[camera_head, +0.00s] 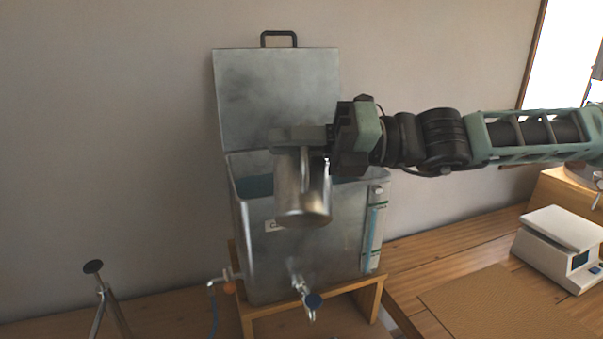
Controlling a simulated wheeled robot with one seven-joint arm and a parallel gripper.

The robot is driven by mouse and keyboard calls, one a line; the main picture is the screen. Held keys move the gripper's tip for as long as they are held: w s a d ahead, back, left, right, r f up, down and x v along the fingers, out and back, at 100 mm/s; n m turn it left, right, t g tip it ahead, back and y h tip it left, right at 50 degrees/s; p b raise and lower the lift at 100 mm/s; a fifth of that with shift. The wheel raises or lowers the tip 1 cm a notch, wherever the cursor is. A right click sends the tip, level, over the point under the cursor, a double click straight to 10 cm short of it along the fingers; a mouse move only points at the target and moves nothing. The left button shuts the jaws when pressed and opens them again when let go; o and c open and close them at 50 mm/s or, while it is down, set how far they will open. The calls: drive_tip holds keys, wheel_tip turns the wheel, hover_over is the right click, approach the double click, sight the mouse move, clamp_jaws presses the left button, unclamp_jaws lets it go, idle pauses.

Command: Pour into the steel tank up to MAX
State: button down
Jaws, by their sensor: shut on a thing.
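The steel tank (340,240) stands on a wooden stand with its lid (275,95) raised against the wall. Blue liquid (257,186) shows inside its opening at the left. A sight gauge (374,232) on the tank's right front shows a blue column reaching close to an upper green mark; any lettering is too small to read. My gripper (302,135) is shut on a metal jug (302,195) and holds it over the tank's front rim. The jug looks close to upright. Its mouth is hidden by the gripper, and no stream is visible.
A metal stand (98,290) is at lower left. A white scale (562,247) sits at right. The brown mat (490,305) is bare.

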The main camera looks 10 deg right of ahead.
drive_tip(key=shift+w+r+m+p, duration=0.2)
drive_tip(key=shift+r+m+p, duration=0.2)
drive_tip(key=shift+r+p, duration=0.1)
drive_tip(key=shift+w+d+r+m+p, duration=0.1)
drive_tip(key=shift+w+m+p, duration=0.5)
drive_tip(key=shift+w+m, duration=0.25)
idle(1.0)
drive_tip(key=shift+w+d+r+m+p, duration=0.1)
drive_tip(key=shift+w+r+m+p, duration=0.75)
drive_tip(key=shift+p, duration=0.4)
idle(0.5)
drive_tip(key=shift+r+p, duration=0.1)
drive_tip(key=shift+p, duration=0.2)
drive_tip(key=shift+w+p, duration=0.15)
drive_tip(key=shift+p, duration=0.25)
drive_tip(key=shift+w+d+r+m+p, duration=0.1)
drive_tip(key=shift+w+r+m+p, duration=0.3)
drive_tip(key=shift+p, duration=0.8)
drive_tip(key=shift+w+d+r+m+p, duration=0.1)
drive_tip(key=shift+w+m+p, duration=0.3)
drive_tip(key=shift+w+p, duration=0.55)
drive_tip(key=shift+s+p, duration=0.15)
drive_tip(key=shift+p, duration=0.35)
drive_tip(key=shift+w+p, duration=0.3)
drive_tip(key=shift+p, duration=0.35)
